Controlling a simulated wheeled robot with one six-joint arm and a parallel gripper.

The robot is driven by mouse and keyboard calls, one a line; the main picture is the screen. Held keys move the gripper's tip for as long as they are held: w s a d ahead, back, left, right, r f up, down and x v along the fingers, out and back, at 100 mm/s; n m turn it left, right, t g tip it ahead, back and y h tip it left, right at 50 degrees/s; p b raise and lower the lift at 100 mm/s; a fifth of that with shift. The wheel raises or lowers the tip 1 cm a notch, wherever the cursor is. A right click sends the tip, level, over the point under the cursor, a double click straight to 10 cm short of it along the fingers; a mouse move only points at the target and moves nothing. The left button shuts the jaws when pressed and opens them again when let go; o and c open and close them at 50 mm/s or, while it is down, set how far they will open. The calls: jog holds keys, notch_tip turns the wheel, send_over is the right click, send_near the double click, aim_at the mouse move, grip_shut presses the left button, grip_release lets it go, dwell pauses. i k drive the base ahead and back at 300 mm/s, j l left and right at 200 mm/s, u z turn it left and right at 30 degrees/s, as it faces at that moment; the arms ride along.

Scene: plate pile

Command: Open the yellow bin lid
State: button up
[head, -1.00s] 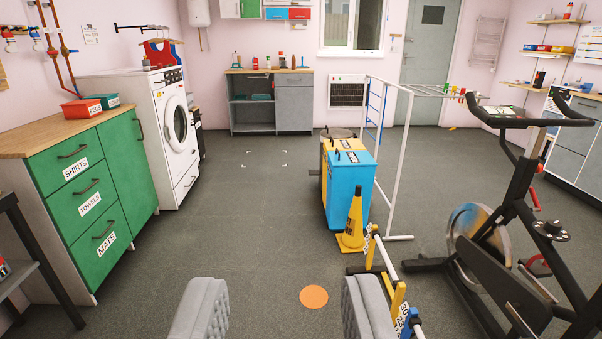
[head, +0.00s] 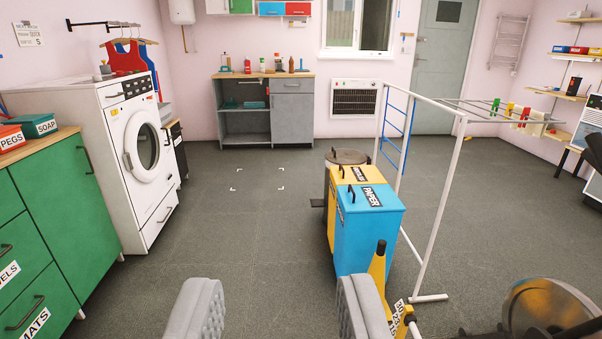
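The yellow bin (head: 331,206) stands on the floor ahead, right of centre, between a blue bin in front and a grey bin behind. Its yellow lid (head: 358,174) is shut, with a dark handle and a black label on top. The blue bin hides much of its body. My gripper (head: 278,310) is at the bottom of the view, its two grey fingers wide apart with only floor between them. It is well short of the bins and touches nothing.
The blue bin (head: 368,230) labelled PAPER and a yellow cone (head: 378,275) stand nearest. The grey bin (head: 347,157) is behind. A white drying frame (head: 443,205) stands right of the bins. Green drawers (head: 65,215) and a washing machine (head: 140,150) line the left. The middle floor is clear.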

aim_at(352, 174)
jog(key=i, duration=1.65)
jog(key=i+u, duration=0.2)
jog(key=i, duration=0.3)
jog(key=i+l+u, duration=0.2)
jog(key=i, duration=0.25)
jog(key=i+l+u, duration=0.2)
jog(key=i, duration=0.25)
